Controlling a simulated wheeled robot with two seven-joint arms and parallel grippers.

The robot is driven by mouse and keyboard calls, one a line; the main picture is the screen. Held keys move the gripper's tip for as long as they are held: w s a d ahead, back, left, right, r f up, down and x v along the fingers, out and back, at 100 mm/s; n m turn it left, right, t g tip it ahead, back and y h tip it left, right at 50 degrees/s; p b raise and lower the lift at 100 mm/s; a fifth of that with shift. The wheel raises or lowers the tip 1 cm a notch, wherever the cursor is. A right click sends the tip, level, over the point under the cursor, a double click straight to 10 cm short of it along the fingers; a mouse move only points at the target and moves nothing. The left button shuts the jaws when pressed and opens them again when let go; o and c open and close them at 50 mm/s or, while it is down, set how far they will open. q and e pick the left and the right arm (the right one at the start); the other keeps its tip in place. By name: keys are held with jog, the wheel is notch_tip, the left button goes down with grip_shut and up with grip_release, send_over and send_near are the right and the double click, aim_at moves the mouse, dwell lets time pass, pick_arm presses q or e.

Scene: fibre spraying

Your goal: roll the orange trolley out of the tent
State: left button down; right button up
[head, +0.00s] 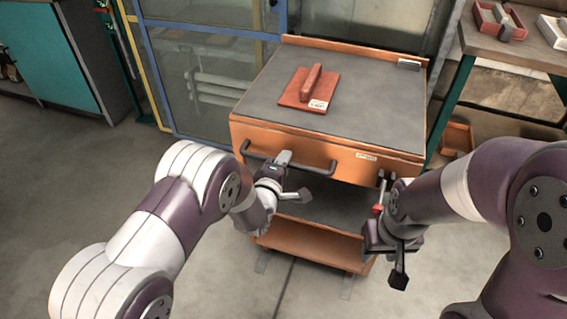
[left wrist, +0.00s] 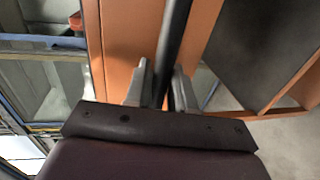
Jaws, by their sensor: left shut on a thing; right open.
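The orange trolley (head: 260,136) stands in front of me with a grey top and an open lower shelf. A dark bar handle (head: 318,169) runs along its front, and it also shows in the left wrist view (left wrist: 173,40). My left gripper (head: 285,176) is shut on this handle; in the left wrist view its fingers (left wrist: 158,88) lie on both sides of the bar. My right gripper (head: 392,258) is open and empty, in front of the trolley's right front corner. Framed clear panels (head: 205,75), seemingly the tent, stand behind and left of the trolley.
A red block with a raised grip (head: 309,91) lies on the trolley top. A workbench (head: 500,48) with trays stands at the right, with an orange bin (head: 457,138) below. A teal cabinet (head: 65,55) stands at far left. The concrete floor at left is clear.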

dwell(0.3)
pick_arm(q)
jog(key=c, duration=1.1)
grip_release()
jog(key=p+v, duration=0.2)
jog(key=v, duration=1)
jog(key=shift+s, duration=0.3)
jog(key=shift+a, duration=0.1)
